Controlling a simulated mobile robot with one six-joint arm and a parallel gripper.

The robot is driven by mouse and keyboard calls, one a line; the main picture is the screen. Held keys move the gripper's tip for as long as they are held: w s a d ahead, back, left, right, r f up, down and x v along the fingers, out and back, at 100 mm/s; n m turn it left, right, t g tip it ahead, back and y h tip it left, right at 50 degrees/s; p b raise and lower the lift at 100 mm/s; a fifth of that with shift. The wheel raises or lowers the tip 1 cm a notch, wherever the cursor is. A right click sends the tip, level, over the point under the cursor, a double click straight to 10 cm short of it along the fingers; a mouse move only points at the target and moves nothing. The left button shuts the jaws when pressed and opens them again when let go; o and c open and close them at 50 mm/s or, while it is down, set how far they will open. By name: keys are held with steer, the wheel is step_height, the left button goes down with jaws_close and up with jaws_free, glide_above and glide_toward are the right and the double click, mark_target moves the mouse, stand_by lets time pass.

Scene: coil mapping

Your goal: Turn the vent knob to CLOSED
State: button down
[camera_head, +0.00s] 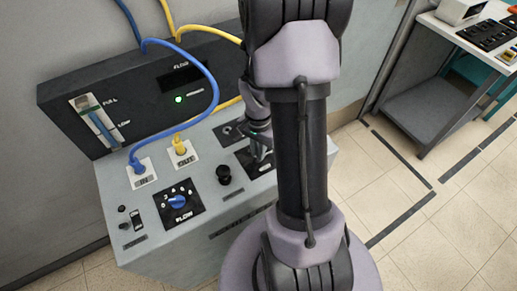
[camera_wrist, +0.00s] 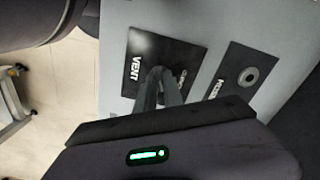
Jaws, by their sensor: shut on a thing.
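The black VENT plate (camera_wrist: 170,52) shows in the wrist view, with the word VENT along its left side. My gripper (camera_wrist: 158,88) reaches over this plate with its two dark fingers close together. The fingers are shut on the vent knob, which they hide almost wholly. Small lettering beside the fingers is too small to read, so the knob's setting cannot be told. In the head view my gripper (camera_head: 259,150) is down at the right part of the grey console (camera_head: 205,225), over the black vent plate (camera_head: 244,158). My arm covers part of that area.
The console also bears a blue FLOW knob (camera_head: 178,201), a black knob (camera_head: 224,174), and blue (camera_head: 138,167) and yellow (camera_head: 179,147) hose plugs. A black gauge panel (camera_head: 160,95) stands behind. A second dark plate (camera_wrist: 245,75) with a round fitting lies near my gripper.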

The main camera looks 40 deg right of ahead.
steer(key=n+p, duration=0.1)
steer(key=n, duration=0.5)
steer(key=n+p, duration=0.1)
steer(key=n, duration=0.5)
steer(key=shift+n, duration=0.3)
stand_by(0.4)
steer(key=c, duration=1.5)
jaws_free()
steer(key=shift+o, duration=0.2)
step_height(320, 180, up, 17)
steer(key=p, duration=0.6)
steer(key=shift+r+p, duration=0.2)
steer(key=shift+p, duration=0.1)
steer(key=shift+a, duration=0.1)
